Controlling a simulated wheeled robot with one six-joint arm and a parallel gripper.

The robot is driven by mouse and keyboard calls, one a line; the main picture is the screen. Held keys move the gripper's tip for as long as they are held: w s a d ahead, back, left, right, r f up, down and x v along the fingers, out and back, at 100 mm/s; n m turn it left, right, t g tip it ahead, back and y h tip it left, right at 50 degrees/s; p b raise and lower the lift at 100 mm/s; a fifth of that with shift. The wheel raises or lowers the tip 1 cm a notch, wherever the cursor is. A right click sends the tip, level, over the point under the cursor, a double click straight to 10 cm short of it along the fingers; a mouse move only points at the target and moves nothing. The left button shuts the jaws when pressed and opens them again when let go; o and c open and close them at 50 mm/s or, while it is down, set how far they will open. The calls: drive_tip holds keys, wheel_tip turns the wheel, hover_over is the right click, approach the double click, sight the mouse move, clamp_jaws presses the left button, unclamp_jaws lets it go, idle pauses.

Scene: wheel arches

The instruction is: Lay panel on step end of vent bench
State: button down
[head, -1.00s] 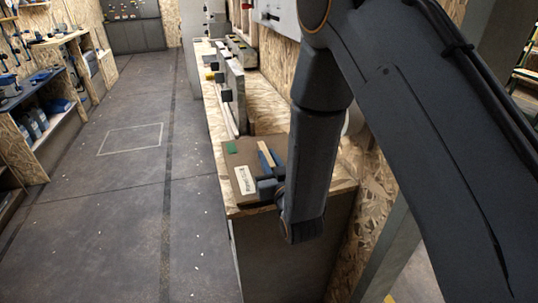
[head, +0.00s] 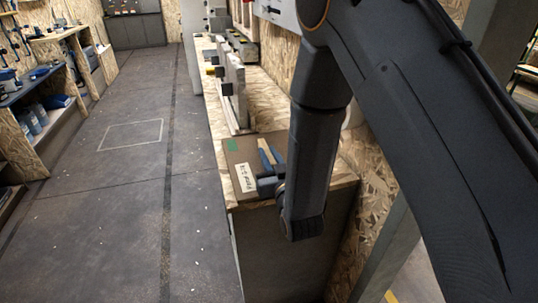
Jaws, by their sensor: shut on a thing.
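The panel (head: 237,152) is a flat dark-brown board with a green patch and a white printed label. It is over the near end of the vent bench (head: 279,104), which has a chipboard top and grey front. The panel appears flat and close to the bench top; I cannot tell whether it touches. My gripper (head: 268,186) is at the panel's near right side, with blue parts and a tan strip showing over the panel. It is shut on the panel, but its fingertips and the panel's right edge are largely hidden behind my wrist.
Upright grey boards with dark blocks (head: 225,89) stand along the bench beyond the panel. A chipboard wall rises on its right. Shelving with blue items (head: 40,100) stands at the left. The floor (head: 110,200) between is clear, with a painted rectangle.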

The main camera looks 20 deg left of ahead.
drive_tip(key=shift+f, duration=0.1)
drive_tip(key=c, duration=1.6)
unclamp_jaws()
drive_tip(key=shift+o, duration=0.2)
drive_tip(key=shift+f, duration=0.1)
